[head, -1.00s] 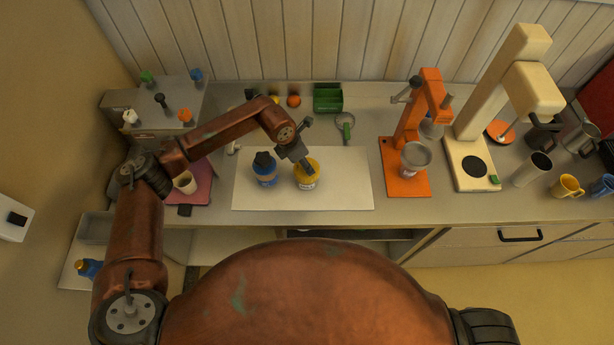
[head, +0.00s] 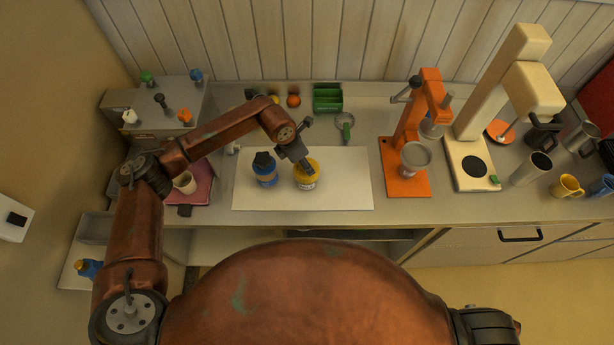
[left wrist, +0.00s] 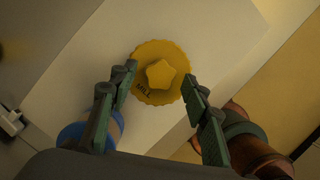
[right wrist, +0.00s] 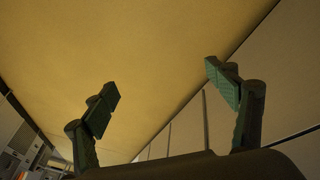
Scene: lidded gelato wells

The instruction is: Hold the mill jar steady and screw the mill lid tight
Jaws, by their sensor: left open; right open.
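The mill jar with its yellow lid (head: 307,178) stands upright on the white mat (head: 345,190). In the left wrist view the lid (left wrist: 162,75) is a scalloped yellow disc with a raised star-shaped knob and the word MILL. My left gripper (head: 308,170) is over the jar from behind. Its fingers (left wrist: 158,78) are open, one on each side of the lid; I cannot tell whether they touch it. The lid hides most of the jar body in the left wrist view. My right gripper (right wrist: 161,80) is open and empty, away from the jar, facing a plain tan surface.
An orange press (head: 405,180) and a cream machine (head: 474,165) stand to the right. A green-handled strainer (head: 345,125) and green box (head: 328,98) lie behind. The mat's right part is clear.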

